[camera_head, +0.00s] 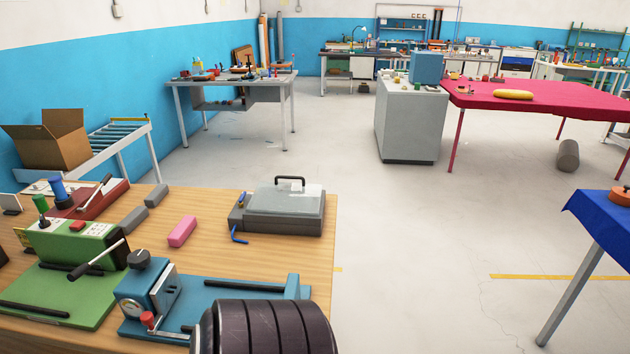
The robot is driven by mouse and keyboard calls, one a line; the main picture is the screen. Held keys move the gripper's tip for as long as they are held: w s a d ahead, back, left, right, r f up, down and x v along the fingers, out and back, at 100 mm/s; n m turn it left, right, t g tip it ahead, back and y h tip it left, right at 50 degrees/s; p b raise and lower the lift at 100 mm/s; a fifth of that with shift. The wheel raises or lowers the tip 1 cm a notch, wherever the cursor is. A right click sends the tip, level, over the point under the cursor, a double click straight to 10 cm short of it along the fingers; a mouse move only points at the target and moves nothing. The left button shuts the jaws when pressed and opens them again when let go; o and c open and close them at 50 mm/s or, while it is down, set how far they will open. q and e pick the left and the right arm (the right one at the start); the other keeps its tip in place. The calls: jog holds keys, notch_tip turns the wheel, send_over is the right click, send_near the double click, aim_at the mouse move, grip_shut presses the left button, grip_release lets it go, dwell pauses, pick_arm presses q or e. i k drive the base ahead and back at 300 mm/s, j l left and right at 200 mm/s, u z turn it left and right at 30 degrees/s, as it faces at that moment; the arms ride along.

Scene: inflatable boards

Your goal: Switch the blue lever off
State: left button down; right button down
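A small bent blue lever (240,235) sticks out at the front left of a grey case (279,208) with a black handle on top, on the wooden table. A blue-based device (150,291) with a black knob and a small red knob stands nearer, at the table's front. A thick blue upright knob (58,189) stands on a red device (92,198) at the far left. Neither of my grippers is in view. I cannot tell from this view which position the blue lever is in.
The wooden table (203,208) also holds a green device (80,247) with a black-handled lever, a pink block (182,231) and grey blocks (133,219). A cardboard box (50,140) sits on a roller conveyor behind.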

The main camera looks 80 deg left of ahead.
aim_at(240, 203)
jog(key=i+u, duration=0.2)
jog(key=i, duration=0.3)
jog(key=i+l+u, duration=0.25)
jog(key=i, duration=0.2)
jog(key=i+j+u, duration=0.2)
jog(key=u, duration=0.3)
jog(key=i+u, duration=0.35)
jog(key=u, duration=0.15)
jog(key=i+u, duration=0.3)
jog(key=u, duration=0.15)
jog(key=i+l+u, duration=0.15)
jog(key=u, duration=0.35)
jog(key=i+u, duration=0.35)
jog(key=i+l+u, duration=0.1)
jog(key=i+u, duration=0.2)
